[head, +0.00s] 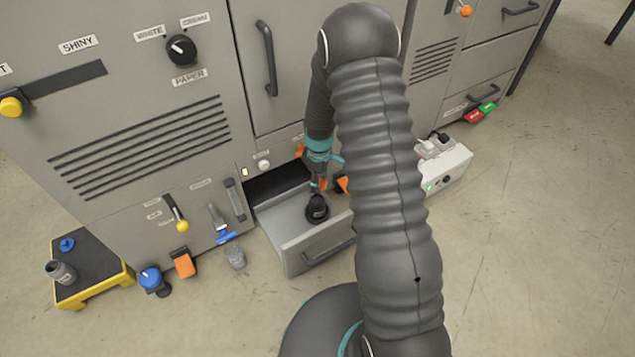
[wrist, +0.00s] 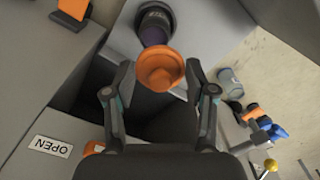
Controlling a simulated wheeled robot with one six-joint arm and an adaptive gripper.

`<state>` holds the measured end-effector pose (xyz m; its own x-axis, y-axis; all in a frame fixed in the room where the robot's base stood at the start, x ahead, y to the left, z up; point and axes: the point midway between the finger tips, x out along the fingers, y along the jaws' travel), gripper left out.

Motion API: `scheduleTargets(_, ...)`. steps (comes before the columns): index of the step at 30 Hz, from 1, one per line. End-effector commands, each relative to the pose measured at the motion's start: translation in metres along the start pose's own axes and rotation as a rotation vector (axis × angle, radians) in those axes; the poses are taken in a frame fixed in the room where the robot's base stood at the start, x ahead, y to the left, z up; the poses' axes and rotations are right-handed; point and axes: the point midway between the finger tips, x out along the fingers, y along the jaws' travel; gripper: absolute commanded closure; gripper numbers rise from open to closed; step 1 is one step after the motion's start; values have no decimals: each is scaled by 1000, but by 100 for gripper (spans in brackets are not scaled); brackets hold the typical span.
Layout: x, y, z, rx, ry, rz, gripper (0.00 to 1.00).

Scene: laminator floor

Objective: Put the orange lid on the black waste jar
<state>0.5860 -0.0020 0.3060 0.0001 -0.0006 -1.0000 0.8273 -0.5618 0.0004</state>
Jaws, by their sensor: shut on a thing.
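The black waste jar (head: 317,209) stands in the open grey drawer (head: 290,238); it also shows in the wrist view (wrist: 155,27) with a dark purple part facing my gripper. The orange lid (wrist: 160,68), a shallow cone, is between my fingertips. My gripper (head: 319,183) is shut on the lid and hangs just above the jar in the head view. In the wrist view the lid overlaps the near end of the jar, so I cannot tell whether they touch.
An orange piece (head: 342,185) is at the drawer's right side. A clear jar (head: 236,257), an orange block (head: 184,263) and a blue-topped item (head: 152,280) stand on the floor left of the drawer. A yellow-edged step (head: 118,279) and a white box (head: 447,172) flank the area.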

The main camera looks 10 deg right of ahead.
Motion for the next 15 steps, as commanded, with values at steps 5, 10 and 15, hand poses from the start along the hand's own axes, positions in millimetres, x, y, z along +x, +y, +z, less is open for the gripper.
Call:
scheduleTargets(5,19,7,-6,-218,0,0,68)
scheduleTargets(10,25,10,-9,-311,0,0,68)
scheduleTargets(15,29,10,-10,-326,0,0,68)
